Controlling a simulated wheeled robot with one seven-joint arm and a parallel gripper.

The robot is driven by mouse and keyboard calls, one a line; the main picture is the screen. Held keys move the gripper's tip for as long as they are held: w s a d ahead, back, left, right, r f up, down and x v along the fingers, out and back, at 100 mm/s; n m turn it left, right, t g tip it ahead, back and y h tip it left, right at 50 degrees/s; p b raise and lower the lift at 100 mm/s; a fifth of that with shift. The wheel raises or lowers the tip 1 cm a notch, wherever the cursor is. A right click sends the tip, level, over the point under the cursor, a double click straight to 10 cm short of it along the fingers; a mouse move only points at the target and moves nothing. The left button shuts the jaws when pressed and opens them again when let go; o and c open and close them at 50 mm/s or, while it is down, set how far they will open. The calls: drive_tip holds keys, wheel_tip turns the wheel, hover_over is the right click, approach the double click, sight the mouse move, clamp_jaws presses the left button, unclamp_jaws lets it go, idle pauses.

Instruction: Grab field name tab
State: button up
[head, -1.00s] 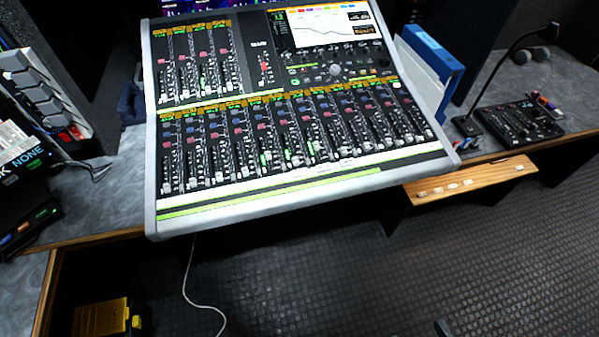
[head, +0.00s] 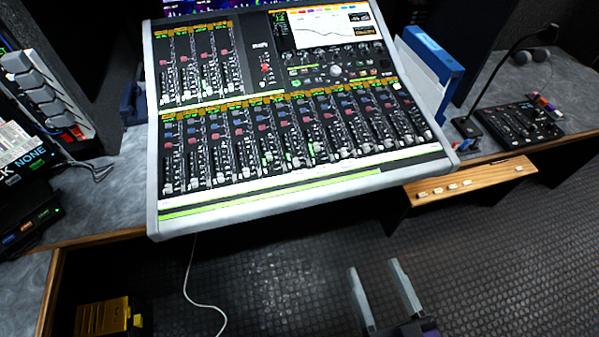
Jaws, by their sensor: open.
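Several small white tabs (head: 452,187) stand in a row on the left part of a wooden ledge (head: 470,182), right of the mixing console. One more white tab (head: 519,168) sits apart near the ledge's right end. Their lettering is too small to read, so I cannot tell which is the field name tab. My gripper (head: 375,268) is at the bottom of the head view, over the dark floor. Its two fingers are spread and empty, pointing up the picture. It is below and left of the ledge, clear of the tabs.
The large mixing console (head: 300,190) fills the middle of the desk. A blue binder (head: 435,62) stands at its right side. A gooseneck microphone panel (head: 515,125) sits behind the ledge. A yellow case (head: 103,318) is at lower left. The space before the ledge is free.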

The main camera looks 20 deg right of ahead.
drive_tip(key=w+a+f+t, duration=0.15)
drive_tip(key=w+f, duration=0.25)
drive_tip(key=w, duration=0.7)
drive_tip(key=w+a+f, duration=0.3)
drive_tip(key=w, duration=0.8)
drive_tip(key=n, duration=0.1)
approach(299, 172)
drive_tip(key=shift+s+d+r+g+p, duration=0.15)
drive_tip(key=shift+d+g+p, duration=0.1)
drive_tip(key=shift+g+p, duration=0.2)
drive_tip(key=shift+w+n, duration=0.3)
drive_tip(key=shift+w+a+r+p, duration=0.1)
drive_tip(key=shift+w+p, duration=0.25)
drive_tip(key=shift+w, duration=1.45)
drive_tip(key=shift+w+r+p, duration=0.1)
drive_tip(key=shift+w+p, duration=0.25)
drive_tip(key=shift+w, duration=1.45)
clamp_jaws()
